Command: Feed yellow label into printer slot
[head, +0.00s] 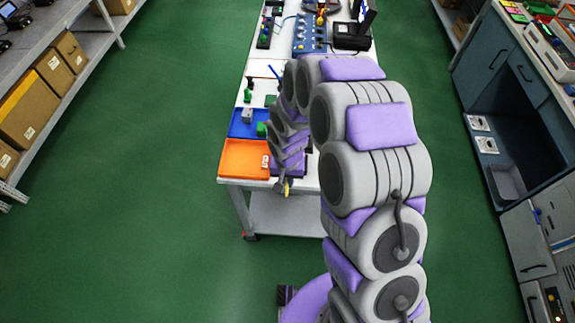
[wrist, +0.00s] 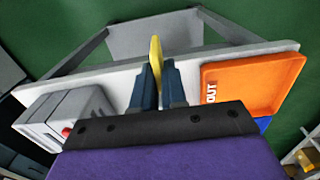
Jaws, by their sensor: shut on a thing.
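My gripper (wrist: 158,80) is shut on a thin yellow label (wrist: 155,50) in the wrist view. The label stands edge-on between the fingers and sticks out past the fingertips, over the table's near edge. In the head view the label (head: 288,187) is a small yellow spot under my gripper (head: 284,181), at the table's front edge. A grey and white box with a red button, apparently the printer (wrist: 66,112), stands left of my gripper in the wrist view, apart from the label. Its slot cannot be made out. In the head view my arm seems to hide it.
An orange tray (wrist: 285,72) marked OUT lies right of my gripper in the wrist view and at the table's front left in the head view (head: 238,158). A blue tray (head: 240,125) is behind it. Shelves with boxes (head: 28,107) and a bench (head: 490,60) flank clear green floor.

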